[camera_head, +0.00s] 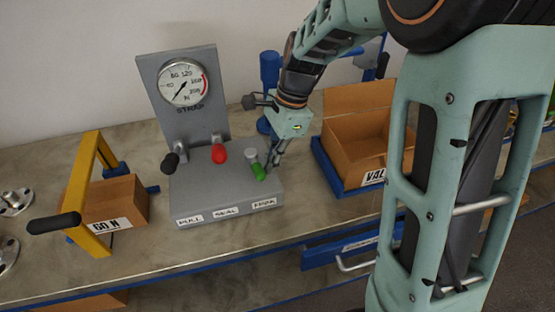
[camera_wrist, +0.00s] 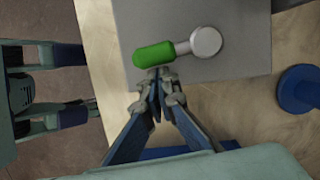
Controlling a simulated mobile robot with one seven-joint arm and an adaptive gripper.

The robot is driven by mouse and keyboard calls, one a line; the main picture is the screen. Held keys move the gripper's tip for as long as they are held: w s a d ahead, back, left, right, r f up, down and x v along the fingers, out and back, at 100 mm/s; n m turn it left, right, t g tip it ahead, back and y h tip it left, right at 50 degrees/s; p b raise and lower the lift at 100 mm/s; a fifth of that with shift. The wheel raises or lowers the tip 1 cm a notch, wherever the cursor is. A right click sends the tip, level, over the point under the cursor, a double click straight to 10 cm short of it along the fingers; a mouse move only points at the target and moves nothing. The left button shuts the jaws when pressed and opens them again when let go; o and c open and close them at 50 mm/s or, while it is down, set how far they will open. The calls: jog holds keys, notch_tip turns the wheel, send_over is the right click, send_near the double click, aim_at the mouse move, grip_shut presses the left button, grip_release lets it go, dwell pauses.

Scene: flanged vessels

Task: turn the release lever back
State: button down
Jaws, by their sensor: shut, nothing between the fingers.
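The grey console (camera_head: 225,196) stands on the bench with three levers in a row. The green-handled lever (camera_head: 259,172) is at its right end, with its grip tipped down toward the front label. In the wrist view the green grip (camera_wrist: 153,55) runs sideways from its round silver hub (camera_wrist: 205,42). My gripper (camera_head: 270,168) is shut and empty, its fingertips at the right side of the green lever. In the wrist view the closed fingertips (camera_wrist: 158,78) are right at the edge of the green grip; whether they touch it I cannot tell.
A black lever (camera_head: 170,162) and a red lever (camera_head: 219,153) stand to the left, below a round gauge (camera_head: 183,82). A cardboard box (camera_head: 356,140) in a blue tray is close on the right. A yellow frame (camera_head: 82,185) with a black handle is at the left.

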jog(key=shift+s+a+r+p, duration=0.3)
jog(key=shift+s+a+p, duration=0.1)
jog(key=shift+a+p, duration=0.2)
jog(key=shift+a+f, duration=0.15)
jog(key=w+d+f, duration=0.1)
jog(key=d, duration=0.3)
jog(key=v, duration=1)
jog(key=shift+d+f, duration=0.15)
jog(key=shift+d, duration=0.25)
